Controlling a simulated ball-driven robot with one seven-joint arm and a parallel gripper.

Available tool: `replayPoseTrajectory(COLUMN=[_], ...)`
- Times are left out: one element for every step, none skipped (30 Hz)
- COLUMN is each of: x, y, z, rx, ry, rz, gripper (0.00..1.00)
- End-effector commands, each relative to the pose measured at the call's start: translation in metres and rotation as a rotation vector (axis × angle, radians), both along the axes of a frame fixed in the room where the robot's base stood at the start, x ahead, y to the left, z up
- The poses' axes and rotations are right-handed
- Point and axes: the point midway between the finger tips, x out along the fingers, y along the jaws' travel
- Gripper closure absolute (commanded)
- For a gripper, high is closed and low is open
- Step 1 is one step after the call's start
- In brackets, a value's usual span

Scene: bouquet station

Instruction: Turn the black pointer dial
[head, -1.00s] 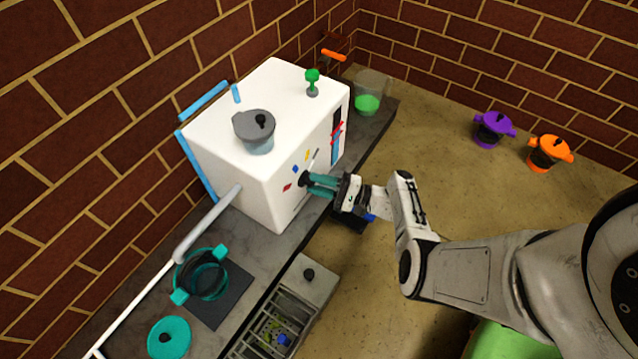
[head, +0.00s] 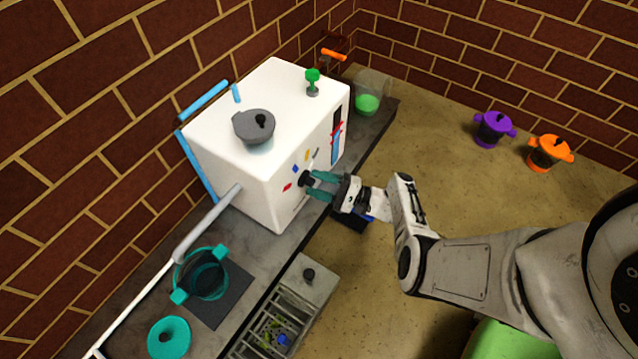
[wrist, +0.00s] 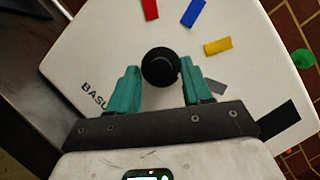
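The black dial (head: 305,179) is on the front face of the white machine (head: 262,192). In the wrist view the dial (wrist: 160,66) is a round black knob between my two teal fingers. My gripper (head: 322,184) is at the dial with its fingers spread on either side. A gap shows between the left finger and the knob; the right finger (wrist: 193,80) is very close to it, and contact is unclear. Red (wrist: 149,9), blue (wrist: 193,12), yellow (wrist: 217,46) and grey (wrist: 216,87) marks ring the dial. I cannot make out the pointer's direction.
A grey pot (head: 255,130) and green knob (head: 312,82) are atop the machine. A clear container with green contents (head: 368,103) stands behind it. A teal pot (head: 205,278) and a drawer-like rack (head: 270,325) are nearer. Purple (head: 493,130) and orange (head: 549,152) pots stand far right.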

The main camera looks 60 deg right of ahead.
Motion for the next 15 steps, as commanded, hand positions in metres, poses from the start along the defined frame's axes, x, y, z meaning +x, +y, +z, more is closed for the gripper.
replayPoseTrajectory(x=[0.0,0.0,0.0,0.0,0.0,0.0,0.0,0.0,-0.001,-0.003,-0.005,-0.008,-0.012,-0.016,-0.022], y=[0.0,0.0,0.0,0.0,0.0,0.0,0.0,0.0,0.0,-0.001,-0.002,-0.004,-0.005,-0.007,-0.01], z=[0.0,0.0,0.0,0.0,0.0,0.0,0.0,0.0,0.0,0.0,-0.001,-0.001,-0.002,-0.003,-0.004], rx=[0.0,0.0,0.0,0.0,0.0,0.0,0.0,0.0,0.0,0.0,0.0,0.001,0.001,0.001,0.001], ry=[-0.001,-0.001,-0.001,-0.001,-0.001,-0.001,-0.001,-0.001,-0.001,-0.001,-0.001,-0.001,-0.001,-0.001,0.0], rz=[0.001,0.001,0.001,0.001,0.001,0.002,0.002,0.002,0.001,0.0,0.0,-0.003,-0.003,-0.003,-0.005], gripper=[0.46,0.46,0.46,0.46,0.46,0.46,0.46,0.46,0.46,0.46,0.46,0.46,0.46,0.46,0.46])
